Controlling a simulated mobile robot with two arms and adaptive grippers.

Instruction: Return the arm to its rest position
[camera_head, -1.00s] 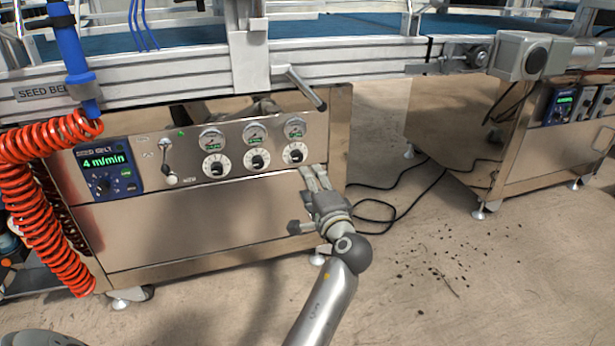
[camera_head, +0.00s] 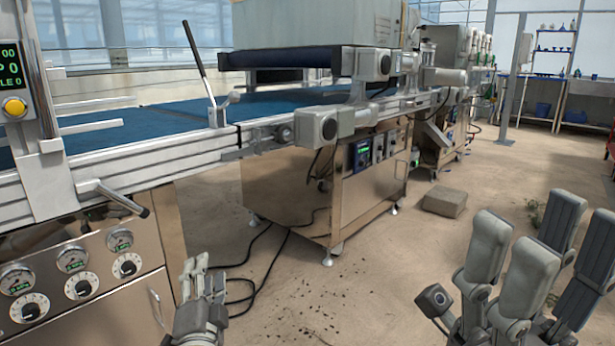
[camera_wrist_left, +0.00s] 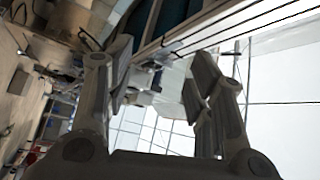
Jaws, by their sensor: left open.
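My left gripper (camera_head: 196,268) is at the lower left of the head view, in front of the steel cabinet (camera_head: 85,315) with gauges and knobs. Its grey fingers point away from me, are open and hold nothing. In the left wrist view its two fingers (camera_wrist_left: 158,80) stand wide apart with nothing between them; that view lies on its side, with the floor at its left and windows at its right. My right gripper (camera_head: 540,230) is large at the lower right of the head view. Its grey fingers point up, spread and empty. Most of both arms is out of view.
The conveyor (camera_head: 155,165) with a blue belt runs along the left. A lever handle (camera_head: 124,200) juts out above the gauges. A second steel cabinet (camera_head: 365,200) stands farther off. Black cables (camera_head: 262,262) and dark crumbs lie on the floor. Open floor (camera_head: 390,265) lies between my grippers.

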